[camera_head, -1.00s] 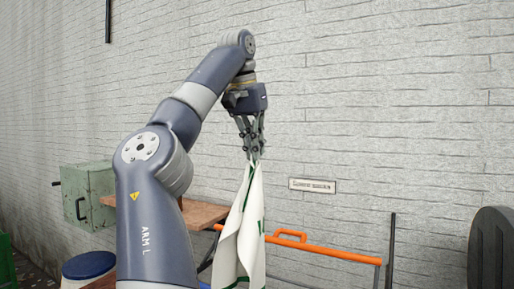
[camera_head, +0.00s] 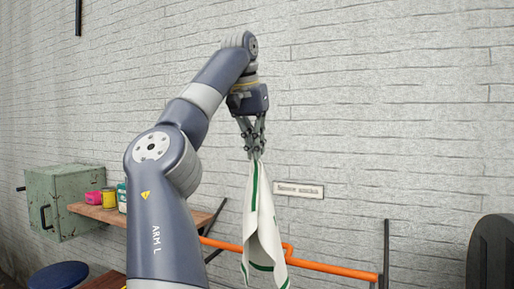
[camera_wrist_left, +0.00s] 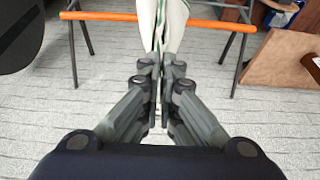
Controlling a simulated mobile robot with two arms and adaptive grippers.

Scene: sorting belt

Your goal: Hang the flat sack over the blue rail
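The flat sack (camera_head: 262,230) is white cloth with green stripes. It hangs in folds from my left gripper (camera_head: 254,153), whose fingertips are shut on its top end. In the left wrist view, the sack (camera_wrist_left: 172,22) runs away from the closed fingertips (camera_wrist_left: 160,68). An orange rail (camera_head: 335,269) on dark legs shows behind the lower sack; the rail also crosses the top of the left wrist view (camera_wrist_left: 100,16). I cannot tell whether sack and rail touch. I see no rail that is clearly blue. My right gripper is not in view.
A wooden shelf (camera_head: 194,218) at left holds a pink tin (camera_head: 94,198) and a yellow tin (camera_head: 109,197). A green metal box (camera_head: 62,205) is beside it. A blue round top (camera_head: 58,277) is low left. A dark round object (camera_head: 492,252) stands far right. A brick wall lies behind.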

